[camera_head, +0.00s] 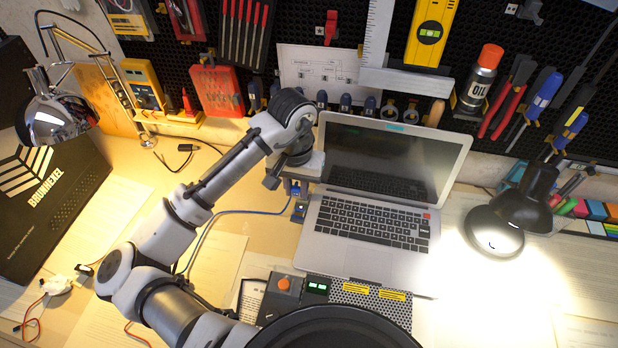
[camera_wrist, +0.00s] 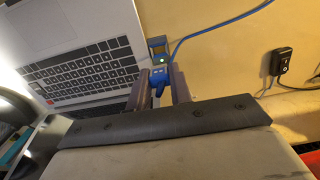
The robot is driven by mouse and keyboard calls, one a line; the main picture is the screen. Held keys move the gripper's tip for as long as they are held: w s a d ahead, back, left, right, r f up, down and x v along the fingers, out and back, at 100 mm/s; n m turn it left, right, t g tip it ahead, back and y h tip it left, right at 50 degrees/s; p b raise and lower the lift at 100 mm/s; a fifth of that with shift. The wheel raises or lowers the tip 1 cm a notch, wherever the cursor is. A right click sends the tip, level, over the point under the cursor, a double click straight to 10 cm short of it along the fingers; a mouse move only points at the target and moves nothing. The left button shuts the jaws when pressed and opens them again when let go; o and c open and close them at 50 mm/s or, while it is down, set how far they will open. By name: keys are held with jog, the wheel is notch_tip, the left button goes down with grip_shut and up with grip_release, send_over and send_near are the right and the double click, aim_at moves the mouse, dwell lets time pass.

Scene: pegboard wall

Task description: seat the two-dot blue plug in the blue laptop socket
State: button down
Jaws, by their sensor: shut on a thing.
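The laptop (camera_head: 345,262) stands open on the bench, and its keyboard side shows in the wrist view (camera_wrist: 60,30). A small dark block with a blue part and a green light, apparently the blue socket (camera_head: 299,211), sits at its left edge. The block also shows in the wrist view (camera_wrist: 157,45). My gripper (camera_head: 295,188) is beside the laptop's left edge, close to this block. In the wrist view its fingers (camera_wrist: 160,86) are shut on a blue plug (camera_wrist: 157,77). The dots are too small to make out, and I cannot tell whether plug and socket touch.
A blue cable (camera_head: 235,212) runs left from near the gripper across the bench. A panel with an orange button (camera_head: 284,283) lies in front of the laptop. A lit black lamp (camera_head: 500,215) stands right. A black cable end (camera_head: 186,148) lies behind my arm.

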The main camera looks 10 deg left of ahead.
jog(key=shift+w+d+f, duration=0.1)
jog(key=shift+f, duration=0.25)
jog(key=b, duration=0.5)
send_over(299, 215)
notch_tip(299, 215, down, 5)
jog(key=shift+r, duration=0.1)
jog(key=shift+f, duration=0.95)
dwell(1.1)
jog(key=c, duration=1.2)
grip_release()
jog(key=shift+r, duration=0.1)
jog(key=shift+r+p, duration=2.1)
jog(key=shift+r, duration=0.4)
